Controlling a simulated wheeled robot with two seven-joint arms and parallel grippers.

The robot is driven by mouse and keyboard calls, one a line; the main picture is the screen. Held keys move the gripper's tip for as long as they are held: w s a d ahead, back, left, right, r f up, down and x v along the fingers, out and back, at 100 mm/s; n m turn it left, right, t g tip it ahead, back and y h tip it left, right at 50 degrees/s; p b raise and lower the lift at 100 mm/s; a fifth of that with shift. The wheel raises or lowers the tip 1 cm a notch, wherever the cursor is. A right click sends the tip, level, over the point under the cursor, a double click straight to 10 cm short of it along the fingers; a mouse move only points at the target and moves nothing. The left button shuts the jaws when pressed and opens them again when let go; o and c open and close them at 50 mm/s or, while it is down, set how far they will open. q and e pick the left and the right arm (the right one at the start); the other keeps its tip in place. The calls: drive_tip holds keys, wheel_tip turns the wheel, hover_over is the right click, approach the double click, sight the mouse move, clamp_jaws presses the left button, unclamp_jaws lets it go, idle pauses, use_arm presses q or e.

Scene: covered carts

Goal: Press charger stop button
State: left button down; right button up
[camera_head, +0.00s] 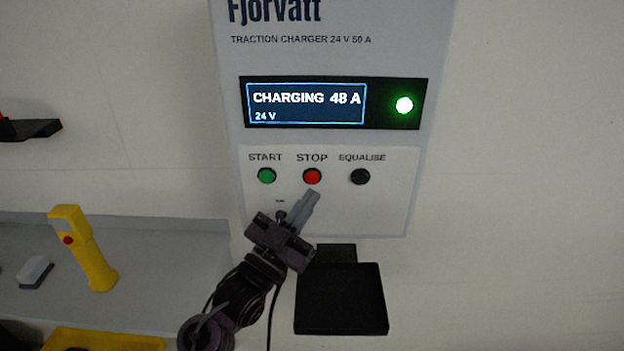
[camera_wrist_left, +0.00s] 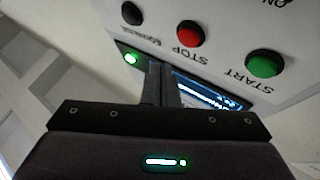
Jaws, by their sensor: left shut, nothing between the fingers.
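The grey Fjorvatt charger (camera_head: 230,90) hangs on the wall. Its display (camera_head: 305,104) reads "CHARGING 48 A, 24 V", and a green lamp (camera_head: 404,105) is lit beside it. The red STOP button (camera_head: 312,176) sits between the green START button (camera_head: 267,176) and the black EQUALISE button (camera_head: 360,177). My left gripper (camera_head: 310,195) is shut and empty, its tips just below STOP in the head view. In the left wrist view, the red button (camera_wrist_left: 190,34) shows uncovered beyond the fingertips (camera_wrist_left: 162,66); I cannot see contact. My right gripper is not in view.
A black box-like part (camera_head: 341,300) is below the charger. The wall right of the charger is clear.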

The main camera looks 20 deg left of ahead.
sight(312, 178)
use_arm(q)
drive_tip(key=shift+w+a, duration=0.2)
drive_tip(key=shift+w, duration=0.4)
drive_tip(key=shift+w+a, duration=0.15)
drive_tip(key=shift+w, duration=0.45)
idle(1.1)
drive_tip(key=shift+w, duration=0.1)
drive_tip(key=shift+w+a, duration=0.1)
drive_tip(key=shift+w, duration=0.25)
drive_tip(key=shift+w+a, duration=0.15)
drive_tip(key=shift+w, duration=0.2)
idle(0.6)
drive_tip(key=shift+s, duration=0.15)
idle(0.3)
drive_tip(key=shift+s+d, duration=0.3)
drive_tip(key=shift+s, duration=0.4)
